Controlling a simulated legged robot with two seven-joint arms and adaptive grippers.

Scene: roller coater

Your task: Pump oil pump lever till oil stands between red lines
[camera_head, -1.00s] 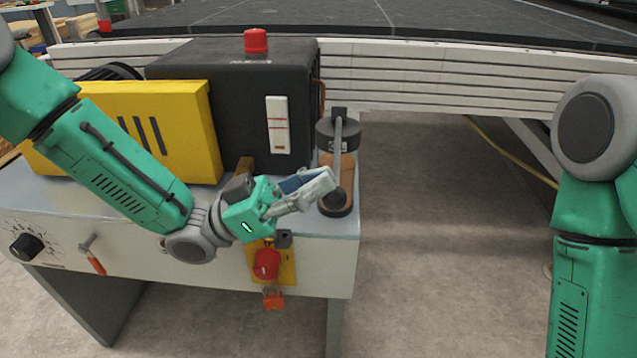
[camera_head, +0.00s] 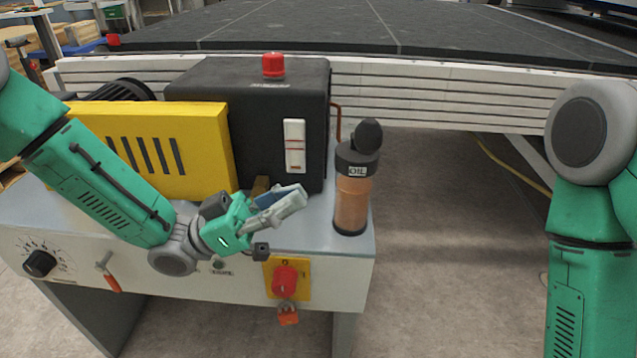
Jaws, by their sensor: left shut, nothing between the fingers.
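The oil pump (camera_head: 352,205) is an orange-brown cylinder with a black collar labelled "OIL", standing upright at the right end of the grey bench. Its lever (camera_head: 369,135) has a black round knob and is raised above the collar. On the black box (camera_head: 215,110) is a white level gauge (camera_head: 294,155) with red lines; I cannot make out the oil level. My left gripper (camera_head: 298,196) is shut and empty. It hovers over the bench left of the pump, below the gauge, apart from both. My right gripper is out of view; only my right arm shows.
A yellow panel (camera_head: 155,150) stands left of the black box, which has a red cap (camera_head: 273,66) on top. The bench front carries a red switch (camera_head: 285,280) and a black dial (camera_head: 40,263). Right of the bench is open floor (camera_head: 450,250).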

